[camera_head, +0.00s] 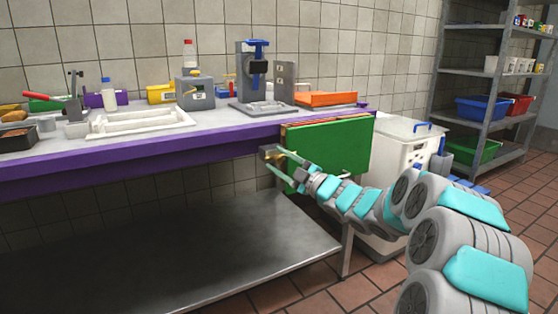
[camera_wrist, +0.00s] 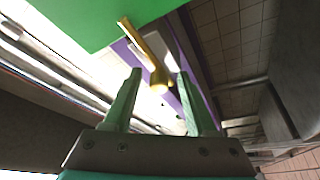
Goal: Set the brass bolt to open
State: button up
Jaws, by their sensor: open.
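The brass bolt (camera_head: 271,155) is at the left edge of a green panel (camera_head: 340,145), by the front edge of the purple-edged counter. In the wrist view the brass bolt (camera_wrist: 142,43) is a golden bar along the green panel (camera_wrist: 85,15), with a round knob at its near end. My gripper (camera_head: 281,164) is open at the bolt. In the wrist view the knob shows between the two green fingertips of my gripper (camera_wrist: 159,77). Neither finger visibly touches it, and I cannot tell how deep it sits between them.
The counter (camera_head: 215,120) holds a white tray, bottles, a blue-topped machine and an orange tray (camera_head: 326,98). A steel shelf (camera_head: 200,245) lies below it. A white bin (camera_head: 400,150) stands right of the panel. Shelving with coloured tubs stands at the far right.

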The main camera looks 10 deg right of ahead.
jog(key=shift+w, duration=0.1)
jog(key=shift+c, duration=0.2)
jog(key=shift+r, duration=0.15)
grip_shut()
jog(key=shift+r, duration=0.2)
dwell(0.9)
